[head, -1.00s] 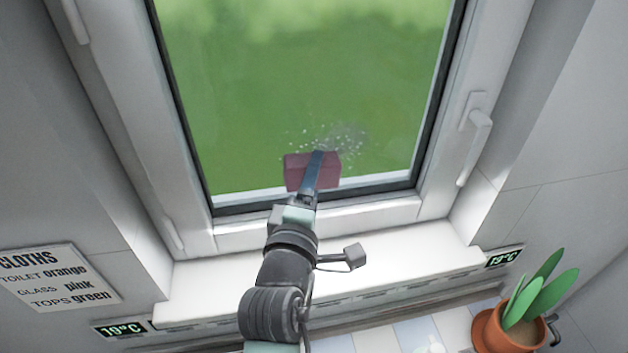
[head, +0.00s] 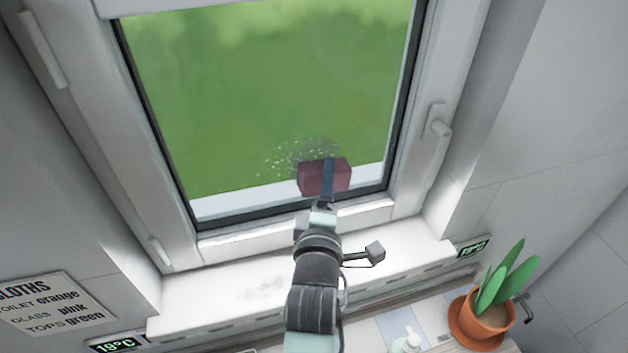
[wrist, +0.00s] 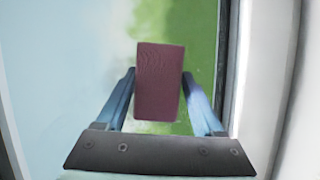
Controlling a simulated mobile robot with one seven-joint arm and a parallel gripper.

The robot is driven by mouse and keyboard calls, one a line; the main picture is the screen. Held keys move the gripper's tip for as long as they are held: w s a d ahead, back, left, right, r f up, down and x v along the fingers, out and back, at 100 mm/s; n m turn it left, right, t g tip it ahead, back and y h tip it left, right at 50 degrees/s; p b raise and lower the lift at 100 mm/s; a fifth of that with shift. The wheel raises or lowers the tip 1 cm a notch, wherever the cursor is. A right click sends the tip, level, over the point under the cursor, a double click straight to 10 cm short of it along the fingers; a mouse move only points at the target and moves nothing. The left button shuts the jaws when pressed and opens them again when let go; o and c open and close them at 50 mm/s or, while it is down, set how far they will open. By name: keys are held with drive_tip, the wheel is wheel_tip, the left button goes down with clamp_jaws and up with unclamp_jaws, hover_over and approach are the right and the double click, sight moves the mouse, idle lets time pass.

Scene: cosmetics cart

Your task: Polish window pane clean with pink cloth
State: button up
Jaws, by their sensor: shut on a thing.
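The pink cloth (head: 312,180), a folded dusky pink block, is in my gripper (head: 328,172) at the lower right part of the window pane (head: 260,95). The wrist view shows the cloth (wrist: 158,90) between the two blue fingers, shut on it. The cloth appears to be against or very close to the glass; exact contact cannot be told. A patch of pale spots (head: 295,155) lies on the pane just above and left of the cloth. Any spots behind the cloth are hidden.
The white window frame has a handle (head: 436,130) on the right. A white sill (head: 225,290) runs below. A potted plant (head: 483,315) and a white bottle (head: 408,343) stand at lower right. A cloth sign (head: 45,303) is on the left wall.

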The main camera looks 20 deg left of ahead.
sight(352, 172)
drive_tip(key=shift+w+d, duration=0.45)
drive_tip(key=shift+d, duration=0.15)
drive_tip(key=d+b, duration=0.1)
drive_tip(key=w+d+b, duration=0.1)
drive_tip(key=shift+w+d+b, duration=0.1)
drive_tip(key=shift+w+b, duration=0.15)
drive_tip(key=shift+b, duration=0.05)
drive_tip(key=shift+w+d, duration=0.1)
drive_tip(key=shift+r+p, duration=0.6)
drive_tip(key=shift+r, duration=0.55)
drive_tip(key=shift+s+a+f+p, duration=0.1)
drive_tip(key=shift+s+a+p, duration=0.25)
drive_tip(key=shift+s+a, duration=0.25)
drive_tip(key=shift+s+a+r+p, duration=0.1)
drive_tip(key=shift+s+a+p, duration=0.3)
drive_tip(key=shift+a, duration=0.4)
drive_tip(key=shift+s+a+f+p, duration=0.1)
drive_tip(key=shift+s+a+p, duration=0.2)
drive_tip(key=shift+s+a, duration=0.3)
drive_tip(key=shift+s+a+f+b, duration=0.1)
drive_tip(key=shift+s+a+b, duration=0.35)
drive_tip(key=shift+a, duration=0.4)
drive_tip(key=shift+s+a+r+b, duration=0.1)
drive_tip(key=shift+s+a+b, duration=0.15)
drive_tip(key=shift+s+a, duration=0.45)
drive_tip(key=shift+s+a+f+b, duration=0.1)
drive_tip(key=shift+s+a+b, duration=0.25)
drive_tip(key=shift+a, duration=0.6)
